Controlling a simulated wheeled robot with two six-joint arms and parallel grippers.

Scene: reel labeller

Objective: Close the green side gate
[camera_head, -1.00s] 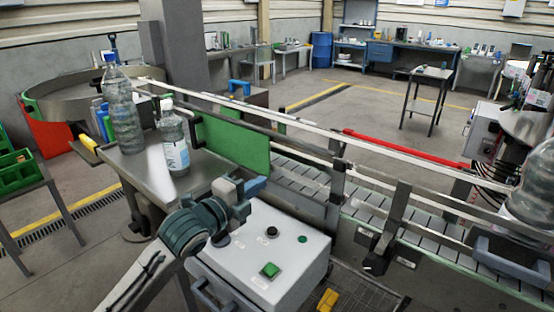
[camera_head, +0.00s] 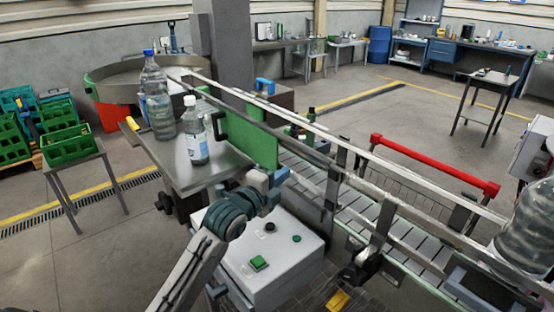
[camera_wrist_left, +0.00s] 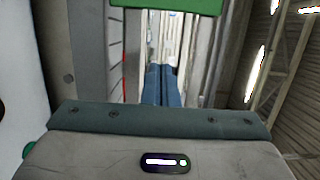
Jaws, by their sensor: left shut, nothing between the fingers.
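The green side gate (camera_head: 262,142) is an upright flat green panel with a dark handle (camera_head: 217,126) at its left end. In the head view it stands along the near side of the conveyor, right of the metal table. I cannot tell whether it is fully closed. My left gripper (camera_head: 280,180) is shut and empty, just below the gate's near right corner, above the control box. I cannot tell if it touches the gate. In the left wrist view the blue fingers (camera_wrist_left: 162,86) are together, and a green edge of the gate (camera_wrist_left: 170,5) shows at the top. My right gripper is out of view.
Two bottles, a tall one (camera_head: 157,100) and a white-capped one (camera_head: 195,135), stand on the metal table (camera_head: 170,165) left of the gate. A grey control box (camera_head: 280,265) with a green button lies under my left arm. The conveyor (camera_head: 310,175) runs right to a large bottle (camera_head: 525,235).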

